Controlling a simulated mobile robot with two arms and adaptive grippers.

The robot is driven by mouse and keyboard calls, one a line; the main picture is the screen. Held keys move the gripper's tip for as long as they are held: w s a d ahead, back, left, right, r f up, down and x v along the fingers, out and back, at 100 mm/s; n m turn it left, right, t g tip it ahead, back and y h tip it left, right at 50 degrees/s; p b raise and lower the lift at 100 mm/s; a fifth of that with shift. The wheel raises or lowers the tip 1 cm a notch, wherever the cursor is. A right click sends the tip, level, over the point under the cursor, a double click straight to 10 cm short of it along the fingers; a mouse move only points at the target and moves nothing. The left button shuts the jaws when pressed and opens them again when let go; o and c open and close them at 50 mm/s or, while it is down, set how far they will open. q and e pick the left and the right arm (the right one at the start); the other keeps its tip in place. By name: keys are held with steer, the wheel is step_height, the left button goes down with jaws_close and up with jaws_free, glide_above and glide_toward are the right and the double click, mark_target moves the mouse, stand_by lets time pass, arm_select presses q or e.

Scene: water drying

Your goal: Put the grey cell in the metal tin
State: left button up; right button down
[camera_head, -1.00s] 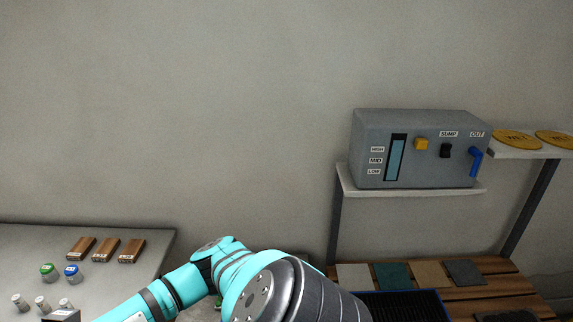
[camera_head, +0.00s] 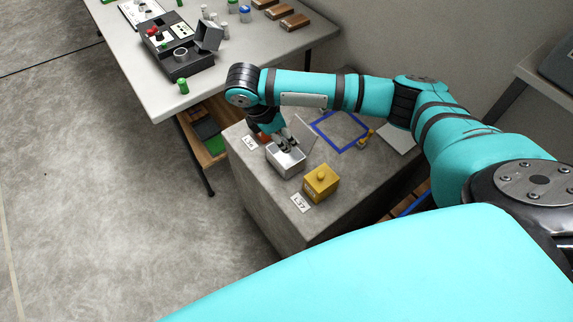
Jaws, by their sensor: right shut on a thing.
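The metal tin (camera_head: 287,166) stands open on the grey block-like stand, with its lid (camera_head: 306,133) raised at the back right. My right gripper (camera_head: 284,147) points down into the tin's mouth, its fingers at or just inside the rim. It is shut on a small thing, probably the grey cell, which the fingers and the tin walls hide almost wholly. I cannot tell whether it touches the tin's floor. My left gripper is not in view.
A yellow box (camera_head: 320,181) stands close to the tin, at its right front. Behind are a blue square outline (camera_head: 341,132) and a small brass-coloured object (camera_head: 366,136). The grey table (camera_head: 180,100) at the upper left holds a dark device (camera_head: 185,60), jars and brown blocks.

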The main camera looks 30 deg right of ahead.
steer(key=w+n, duration=0.1)
steer(key=w, duration=0.1)
steer(key=n+t+b, duration=0.1)
steer(key=n+b, duration=0.1)
glide_above(285, 163)
step_height(285, 163, down, 6)
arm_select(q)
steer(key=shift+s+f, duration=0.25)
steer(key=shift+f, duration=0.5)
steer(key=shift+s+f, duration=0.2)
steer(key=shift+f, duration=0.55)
arm_select(e)
steer(key=shift+f, duration=2.3)
steer(key=shift+f, duration=0.1)
steer(key=c, duration=1.1)
jaws_free()
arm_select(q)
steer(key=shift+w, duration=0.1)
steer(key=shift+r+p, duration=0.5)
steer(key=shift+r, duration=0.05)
arm_select(e)
steer(key=v, duration=1.2)
steer(key=shift+s, duration=0.1)
